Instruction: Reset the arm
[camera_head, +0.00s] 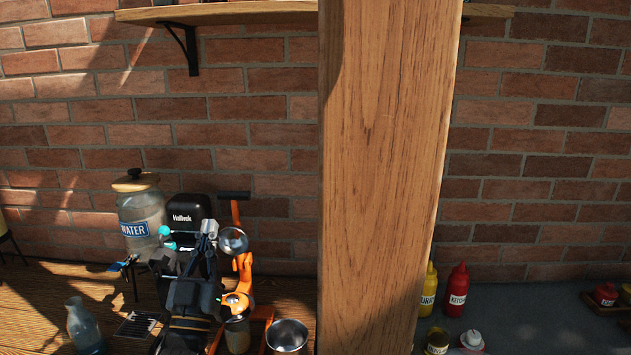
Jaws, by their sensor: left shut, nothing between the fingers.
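The orange press (243,270) stands on the wooden table at the lower left. Its dark handle (234,194) is up at the top, on an orange lever arm. A round metal press cup (233,241) hangs at the upper part. My left gripper (208,232) is in front of the press, close to the left of the metal cup; I cannot tell whether it touches. It is shut with nothing held. My left arm covers part of the press. A glass (238,335) stands low in the press. I cannot see the orange half. My right gripper is not in view.
A water dispenser (142,215) and a black Hullvek appliance (188,212) stand behind. A metal bowl (287,337) is right of the press, a glass bottle (83,326) at the left. A thick wooden post (385,180) blocks the middle. Sauce bottles (457,290) stand right of it.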

